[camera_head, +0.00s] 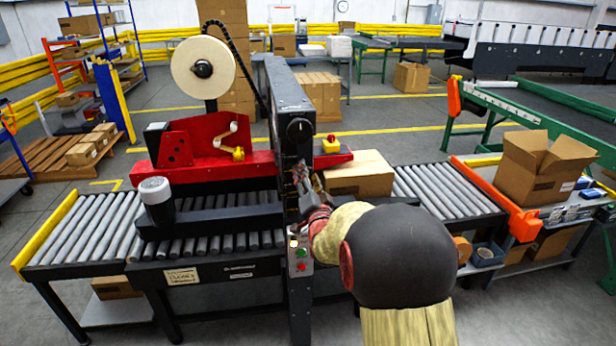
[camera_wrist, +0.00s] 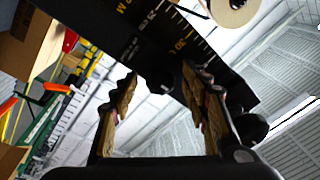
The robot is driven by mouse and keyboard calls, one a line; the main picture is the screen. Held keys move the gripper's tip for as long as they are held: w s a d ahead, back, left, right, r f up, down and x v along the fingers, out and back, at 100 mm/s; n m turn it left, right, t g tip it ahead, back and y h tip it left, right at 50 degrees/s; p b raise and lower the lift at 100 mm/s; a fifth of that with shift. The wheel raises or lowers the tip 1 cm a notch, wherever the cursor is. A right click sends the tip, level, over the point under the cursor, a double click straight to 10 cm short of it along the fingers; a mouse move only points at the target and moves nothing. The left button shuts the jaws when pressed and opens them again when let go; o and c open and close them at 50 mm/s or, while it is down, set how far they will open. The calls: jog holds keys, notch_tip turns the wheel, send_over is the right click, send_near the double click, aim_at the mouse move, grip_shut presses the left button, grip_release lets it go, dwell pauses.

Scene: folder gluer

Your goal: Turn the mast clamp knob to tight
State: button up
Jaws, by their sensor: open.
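The mast clamp knob (camera_head: 299,130) is a round black knob on the front face of the dark upright mast (camera_head: 286,90). My gripper (camera_head: 305,182) is below the knob, close to the mast, partly hidden by my own arm. In the wrist view my gripper (camera_wrist: 160,108) is open, with worn tan pads and nothing between them. The mast (camera_wrist: 125,38) crosses the top of that view with yellow scale marks. A dark rounded shape (camera_wrist: 252,128) shows beyond the right finger; I cannot tell if it is the knob. The knob's setting cannot be read.
A panel with coloured buttons (camera_head: 300,255) is low on the mast. A closed carton (camera_head: 358,174) lies on the rollers just right of the mast. A tape roll (camera_head: 203,68) stands upper left. An open carton (camera_head: 543,165) is at the right.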

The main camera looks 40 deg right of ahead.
jog(key=shift+s, duration=0.1)
jog(key=v, duration=1.2)
jog(key=shift+f, duration=0.1)
dwell(0.3)
jog(key=s+a+f+n+g+y, duration=0.2)
jog(key=f+g, duration=0.2)
jog(key=f, duration=0.4)
jog(key=s+a+f+n+g+y, duration=0.1)
jog(key=s+f+n+g+y, duration=0.15)
jog(key=f, duration=0.45)
jog(key=s+a+n+g+y, duration=0.3)
jog(key=s+a+n+g, duration=0.3)
jog(key=a, duration=0.5)
jog(key=s+a+r+n+y+p, duration=0.1)
jog(key=s+a+r+n, duration=0.1)
jog(key=s+a+r, duration=0.3)
jog(key=s+a+r+n+t+y+p, duration=0.1)
jog(key=s+a+r, duration=0.4)
jog(key=a+r, duration=0.5)
jog(key=shift+a+r+n+y+p, duration=0.35)
jog(key=shift+a+r+n+y, duration=0.1)
jog(key=shift+a+n, duration=0.55)
